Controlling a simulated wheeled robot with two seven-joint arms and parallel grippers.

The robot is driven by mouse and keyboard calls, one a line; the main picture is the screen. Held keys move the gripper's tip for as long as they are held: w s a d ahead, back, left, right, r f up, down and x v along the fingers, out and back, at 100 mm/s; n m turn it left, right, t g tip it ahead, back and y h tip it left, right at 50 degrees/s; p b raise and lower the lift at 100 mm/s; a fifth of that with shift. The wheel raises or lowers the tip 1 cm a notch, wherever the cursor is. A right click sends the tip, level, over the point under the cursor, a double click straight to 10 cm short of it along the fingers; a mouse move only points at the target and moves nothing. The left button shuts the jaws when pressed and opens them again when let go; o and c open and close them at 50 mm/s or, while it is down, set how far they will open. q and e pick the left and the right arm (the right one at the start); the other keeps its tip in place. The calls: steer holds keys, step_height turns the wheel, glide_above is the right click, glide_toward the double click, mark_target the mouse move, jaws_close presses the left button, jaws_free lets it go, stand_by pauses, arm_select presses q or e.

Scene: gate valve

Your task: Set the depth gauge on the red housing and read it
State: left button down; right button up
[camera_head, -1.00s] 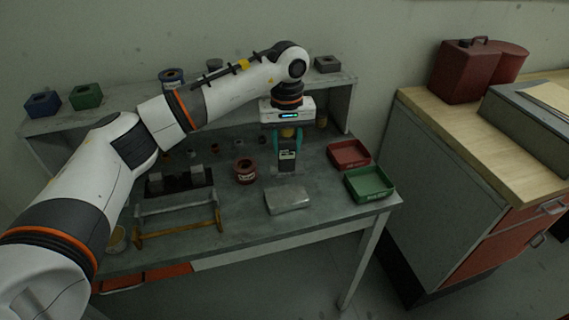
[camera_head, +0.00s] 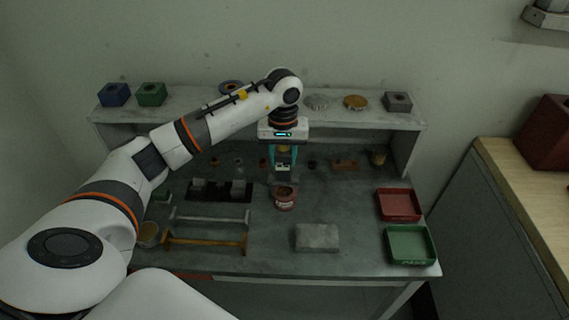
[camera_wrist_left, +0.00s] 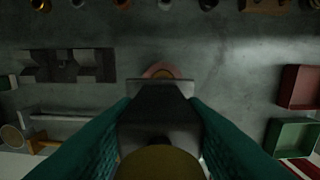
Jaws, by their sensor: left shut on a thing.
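The red housing (camera_head: 284,203) is a round, reddish-brown pot with a pale label, standing upright in the middle of the bench. My left gripper (camera_head: 282,158), with teal fingers, is shut on the depth gauge (camera_head: 283,173), a grey block with a dark face and a yellow top. The gauge hangs upright just above or behind the housing; I cannot tell whether they touch. In the left wrist view the gauge (camera_wrist_left: 160,103) fills the space between the fingers and hides most of the housing, whose pinkish rim (camera_wrist_left: 160,70) shows beyond it. My right gripper is not in view.
A grey block (camera_head: 317,237) lies right of the housing. Red (camera_head: 399,205) and green (camera_head: 410,245) trays are at the right. A dark fixture (camera_head: 219,190) and a rack with an orange bar (camera_head: 205,243) are at the left. Small parts line the back below the shelf (camera_head: 330,117).

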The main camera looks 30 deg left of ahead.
mark_target(285, 167)
arm_select(q)
steer(key=shift+w+f, duration=0.15)
steer(key=shift+f, duration=0.2)
steer(key=f, duration=0.1)
steer(key=f+p, duration=0.1)
steer(key=f, duration=0.1)
steer(key=shift+w+d+f, duration=0.1)
steer(key=shift+w+d, duration=0.05)
steer(key=shift+w, duration=0.05)
steer(key=shift+f, duration=0.25)
steer(key=c, duration=1.3)
jaws_free()
steer(key=o, duration=0.4)
steer(key=shift+s, duration=0.1)
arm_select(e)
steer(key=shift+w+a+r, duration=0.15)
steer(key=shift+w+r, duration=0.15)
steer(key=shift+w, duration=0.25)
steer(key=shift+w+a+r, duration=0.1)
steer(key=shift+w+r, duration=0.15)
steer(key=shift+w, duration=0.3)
